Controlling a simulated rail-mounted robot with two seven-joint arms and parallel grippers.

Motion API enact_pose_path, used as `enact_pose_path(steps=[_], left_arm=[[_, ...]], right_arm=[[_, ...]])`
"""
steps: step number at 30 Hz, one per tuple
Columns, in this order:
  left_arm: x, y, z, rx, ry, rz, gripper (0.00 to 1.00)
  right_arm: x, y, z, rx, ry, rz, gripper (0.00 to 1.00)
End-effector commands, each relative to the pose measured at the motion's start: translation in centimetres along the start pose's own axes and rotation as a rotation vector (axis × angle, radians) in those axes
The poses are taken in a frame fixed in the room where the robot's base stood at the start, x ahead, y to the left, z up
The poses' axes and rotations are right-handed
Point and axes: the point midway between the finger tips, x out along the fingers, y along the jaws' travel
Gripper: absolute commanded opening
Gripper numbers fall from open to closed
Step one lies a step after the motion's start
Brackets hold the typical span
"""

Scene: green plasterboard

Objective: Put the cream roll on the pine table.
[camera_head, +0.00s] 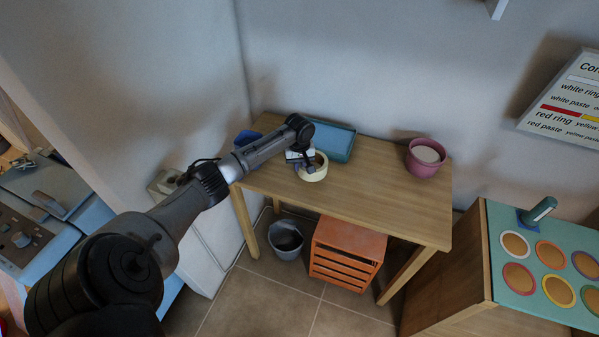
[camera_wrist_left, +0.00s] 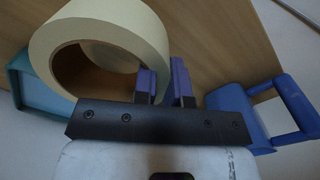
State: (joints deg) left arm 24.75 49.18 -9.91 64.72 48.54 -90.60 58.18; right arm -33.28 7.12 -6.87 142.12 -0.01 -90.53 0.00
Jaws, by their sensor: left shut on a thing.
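The cream roll (camera_head: 318,174) is a wide ring of tape in the head view, over the left part of the pine table (camera_head: 370,200). My left gripper (camera_head: 306,167) is at the roll's near edge, with its fingers shut on the roll's wall. In the left wrist view, the cream roll (camera_wrist_left: 52,46) fills the upper left, and the purple-tipped fingers of my left gripper (camera_wrist_left: 167,84) close at its right side. I cannot tell whether the roll touches the tabletop. My right gripper is not in view.
A blue-teal tray (camera_head: 333,154) lies behind the roll. A blue object (camera_head: 246,138) is at the table's left end, and a pink pot (camera_head: 426,157) stands at the right. The tabletop between roll and pot is clear. An orange crate (camera_head: 347,240) and grey bucket (camera_head: 287,251) are below.

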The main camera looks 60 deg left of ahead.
Motion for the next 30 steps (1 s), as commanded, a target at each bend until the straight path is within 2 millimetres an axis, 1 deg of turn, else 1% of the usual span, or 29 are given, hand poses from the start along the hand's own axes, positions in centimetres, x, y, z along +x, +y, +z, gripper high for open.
enact_pose_path(steps=[3,7,21,22,29,30], left_arm=[[1.6,0.0,0.1,-0.001,-0.001,-0.001,0.00],[3.2,0.0,0.1,0.000,-0.001,-0.001,0.00],[3.8,0.0,0.1,0.000,-0.001,0.000,0.00],[3.8,0.0,0.1,0.000,0.000,0.000,0.15],[3.8,0.0,0.1,0.000,0.000,0.000,0.37],[3.8,0.0,0.1,0.000,0.000,0.000,0.38]], right_arm=[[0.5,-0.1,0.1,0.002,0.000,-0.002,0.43],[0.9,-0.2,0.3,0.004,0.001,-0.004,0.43],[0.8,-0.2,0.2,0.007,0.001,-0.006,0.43],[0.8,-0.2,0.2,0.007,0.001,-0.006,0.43],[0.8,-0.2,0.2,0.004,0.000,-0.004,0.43],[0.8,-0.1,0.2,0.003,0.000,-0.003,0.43]])
